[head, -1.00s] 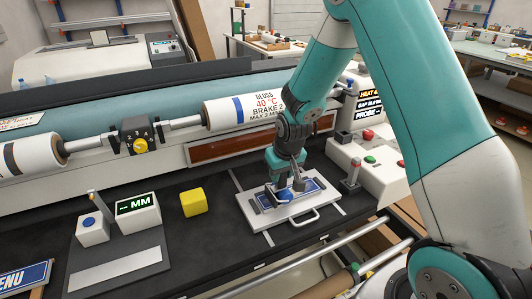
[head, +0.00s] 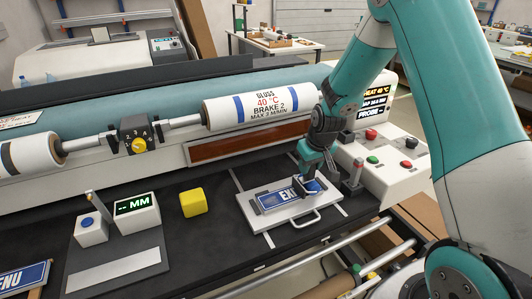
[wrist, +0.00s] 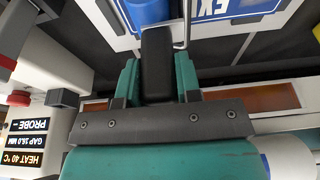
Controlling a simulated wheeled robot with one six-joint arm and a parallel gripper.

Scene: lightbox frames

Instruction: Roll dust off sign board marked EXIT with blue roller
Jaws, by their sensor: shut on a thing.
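The blue sign board (head: 270,200) with white letters lies flat on a white tray (head: 290,223) with a wire handle. The letters "EX" show in the head view; the right end is covered by my gripper and the roller. In the wrist view the sign (wrist: 245,8) reads upside down. My gripper (head: 306,181) is over the right end of the sign, shut on the dark handle (wrist: 157,65) of the blue roller (head: 314,187). The blue roller (wrist: 148,12) is at the sign's end in the wrist view. I cannot tell whether it touches the sign.
A yellow block (head: 193,202) and a gauge with an "MM" display (head: 136,206) stand left of the tray. A control box with buttons (head: 385,158) and a small post (head: 355,173) stand close on the right. A machine roll (head: 262,108) lies behind. Another sign (head: 25,278) is at lower left.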

